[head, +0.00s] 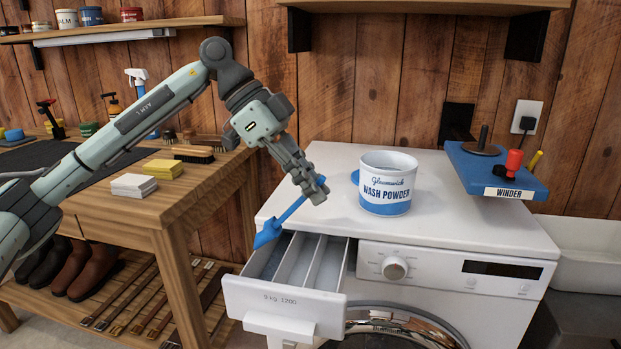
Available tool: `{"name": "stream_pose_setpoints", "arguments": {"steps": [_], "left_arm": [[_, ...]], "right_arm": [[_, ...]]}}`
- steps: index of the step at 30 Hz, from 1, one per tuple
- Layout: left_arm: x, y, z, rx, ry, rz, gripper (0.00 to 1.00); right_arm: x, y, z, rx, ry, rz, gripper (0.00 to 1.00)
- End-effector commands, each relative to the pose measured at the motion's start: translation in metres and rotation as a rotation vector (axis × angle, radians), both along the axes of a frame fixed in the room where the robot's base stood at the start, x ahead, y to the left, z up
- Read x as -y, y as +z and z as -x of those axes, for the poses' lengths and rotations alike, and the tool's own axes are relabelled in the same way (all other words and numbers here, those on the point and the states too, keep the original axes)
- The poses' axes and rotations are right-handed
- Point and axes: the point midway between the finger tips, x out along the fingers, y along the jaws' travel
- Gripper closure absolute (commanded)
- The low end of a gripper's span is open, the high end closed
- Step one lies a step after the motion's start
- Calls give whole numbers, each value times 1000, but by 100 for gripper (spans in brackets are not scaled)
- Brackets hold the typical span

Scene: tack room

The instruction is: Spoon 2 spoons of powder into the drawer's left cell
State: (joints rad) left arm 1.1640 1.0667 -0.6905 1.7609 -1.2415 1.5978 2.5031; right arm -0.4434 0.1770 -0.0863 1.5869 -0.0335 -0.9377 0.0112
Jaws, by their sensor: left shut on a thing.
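My left gripper (318,192) is shut on the handle of a blue spoon (281,222), above the washing machine's drawer. The spoon slants down to the left, its bowl over the drawer's left back part. Whether powder is on the spoon or in the cells I cannot tell. The white drawer (283,300) is pulled out, with long cells split by upright dividers; the left cell (266,262) is partly hidden by the spoon. The wash powder tub (387,184) stands on the machine top, right of the gripper; its contents are hidden. My right gripper is not in view.
The washing machine (480,215) has bare top in front of the tub. A blue winder board (495,168) is at the back right. A wooden bench (185,195) with sponges and brushes stands left. A shelf (420,5) overhangs the machine.

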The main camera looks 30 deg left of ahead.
Motion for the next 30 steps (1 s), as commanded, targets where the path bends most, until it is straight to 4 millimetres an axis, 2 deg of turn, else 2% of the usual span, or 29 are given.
{"name": "stream_pose_setpoints", "arguments": {"steps": [7, 21, 30], "left_arm": [[18, -4, -4, -23, -6, -123, 100], [54, -25, -12, -107, -5, -480, 100], [64, -37, -15, -147, 0, -646, 100]], "right_arm": [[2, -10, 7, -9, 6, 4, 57], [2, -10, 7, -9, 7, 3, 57], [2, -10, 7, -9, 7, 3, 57]]}}
